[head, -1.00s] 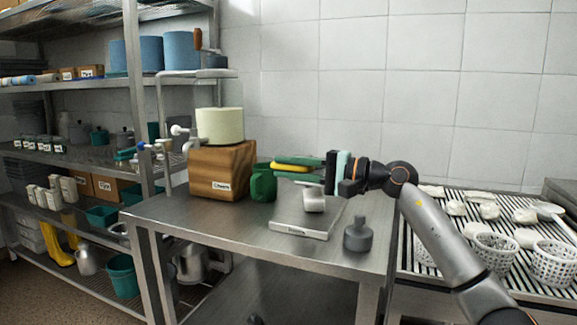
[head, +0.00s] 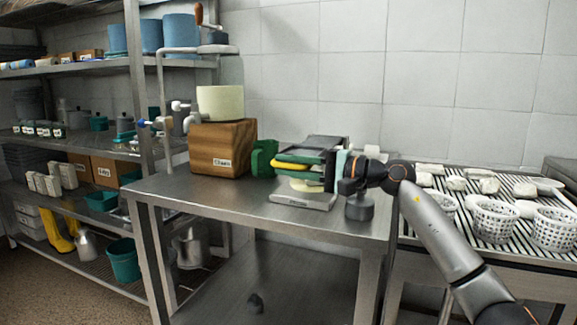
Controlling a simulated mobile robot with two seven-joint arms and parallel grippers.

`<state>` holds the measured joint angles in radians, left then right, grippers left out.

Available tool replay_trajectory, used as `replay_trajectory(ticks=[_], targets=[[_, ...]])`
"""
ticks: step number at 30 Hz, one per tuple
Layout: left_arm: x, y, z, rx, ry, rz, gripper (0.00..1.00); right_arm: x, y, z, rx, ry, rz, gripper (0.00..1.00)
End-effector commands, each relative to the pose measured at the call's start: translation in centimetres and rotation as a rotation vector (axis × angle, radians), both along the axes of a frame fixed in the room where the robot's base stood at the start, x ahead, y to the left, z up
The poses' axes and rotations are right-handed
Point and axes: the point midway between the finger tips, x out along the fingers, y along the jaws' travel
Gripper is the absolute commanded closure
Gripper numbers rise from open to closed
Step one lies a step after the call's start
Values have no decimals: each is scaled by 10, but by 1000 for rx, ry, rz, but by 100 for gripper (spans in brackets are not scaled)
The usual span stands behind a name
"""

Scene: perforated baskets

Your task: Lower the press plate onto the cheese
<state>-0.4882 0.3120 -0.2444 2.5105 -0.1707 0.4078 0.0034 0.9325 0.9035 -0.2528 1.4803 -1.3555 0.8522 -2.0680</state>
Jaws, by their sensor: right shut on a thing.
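A pale yellow-green cylinder (head: 220,103), which looks like the cheese, stands on a wooden block (head: 222,150) with a small label at the table's back left. Above and apart from it is a flat grey metal plate or arm (head: 200,50) with a brown upright handle (head: 199,14); I cannot tell whether this is the press plate. My right gripper (head: 333,170) is well to the right of the cheese, over the table. It is shut on a green and yellow layered thing (head: 292,164), partly hidden by its dark finger parts. My left gripper is not in view.
A flat pale stand (head: 303,201) lies below my right gripper, a grey weight (head: 359,208) beside it. A green container (head: 263,158) stands right of the block. White perforated baskets (head: 495,222) stand on the ribbed drain table. The table's front left is clear.

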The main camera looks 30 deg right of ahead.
Motion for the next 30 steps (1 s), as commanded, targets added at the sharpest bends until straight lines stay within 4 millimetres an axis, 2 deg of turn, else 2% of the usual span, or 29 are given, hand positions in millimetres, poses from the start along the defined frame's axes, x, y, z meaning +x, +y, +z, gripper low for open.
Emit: replay_trajectory(ticks=[5, 6, 13, 23, 30], targets=[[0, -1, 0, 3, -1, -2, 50, 0, 0, 0, 5, 0, 0, 100], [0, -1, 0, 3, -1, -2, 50, 0, 0, 0, 5, 0, 0, 76], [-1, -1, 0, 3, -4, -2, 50, 0, 0, 0, 3, 0, 1, 50], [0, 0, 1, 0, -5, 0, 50, -3, -3, 0, 1, 1, 0, 50], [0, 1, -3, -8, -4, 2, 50, -34, -29, -3, -2, 3, -4, 50]])
